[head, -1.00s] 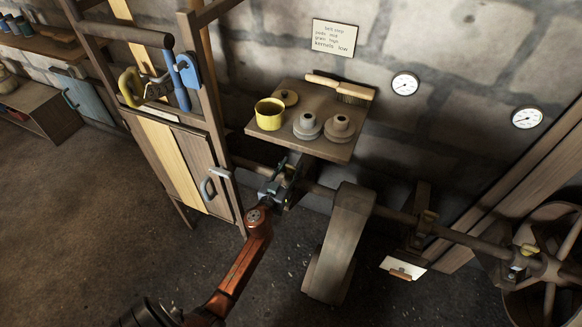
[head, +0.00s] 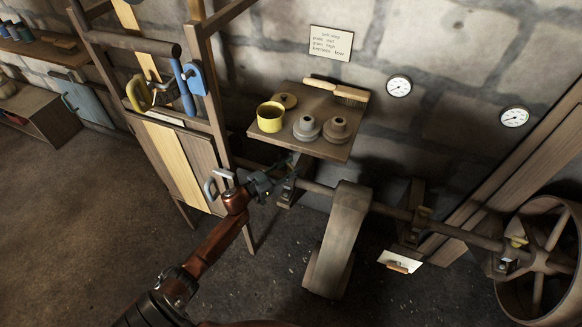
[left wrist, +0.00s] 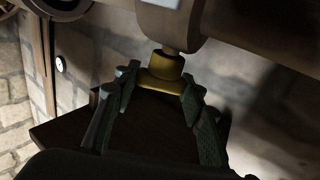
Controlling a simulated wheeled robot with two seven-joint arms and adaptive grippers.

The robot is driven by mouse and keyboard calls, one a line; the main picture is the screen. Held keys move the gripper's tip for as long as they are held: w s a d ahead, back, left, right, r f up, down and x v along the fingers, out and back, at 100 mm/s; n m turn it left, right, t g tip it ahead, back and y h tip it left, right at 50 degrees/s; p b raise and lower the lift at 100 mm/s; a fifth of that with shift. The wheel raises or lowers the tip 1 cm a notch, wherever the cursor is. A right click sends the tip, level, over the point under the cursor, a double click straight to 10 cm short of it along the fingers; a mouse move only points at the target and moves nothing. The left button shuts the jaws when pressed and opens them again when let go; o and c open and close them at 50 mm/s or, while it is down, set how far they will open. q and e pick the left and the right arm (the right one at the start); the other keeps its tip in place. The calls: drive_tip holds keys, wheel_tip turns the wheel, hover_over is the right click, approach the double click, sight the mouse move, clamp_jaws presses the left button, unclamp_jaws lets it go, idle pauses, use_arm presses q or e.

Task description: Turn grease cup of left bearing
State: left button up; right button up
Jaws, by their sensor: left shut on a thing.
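The grease cup of the left bearing shows in the left wrist view as a small brass cup (left wrist: 161,84) on a short brass stem below a rounded housing. The fingers of my left gripper (left wrist: 160,88) stand on both sides of its wider rim and are shut on it. In the head view, my left gripper (head: 270,184) is at the left bearing (head: 288,190) on the shaft, coming in from the left. The cup itself is hidden there behind the gripper. My right gripper is not in view.
A wall shelf (head: 318,146) with a yellow pot (head: 270,117), two grey pots and a brush (head: 350,96) is above the bearing. A wooden frame (head: 214,120) stands close at the left. The shaft (head: 395,214) runs right past a belt (head: 338,240) to a large wheel (head: 540,262).

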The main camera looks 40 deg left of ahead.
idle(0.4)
use_arm(q)
drive_tip(key=o, duration=1.2)
drive_tip(key=v, duration=1.2)
drive_tip(key=shift+a, duration=0.1)
drive_tip(key=shift+c, duration=0.3)
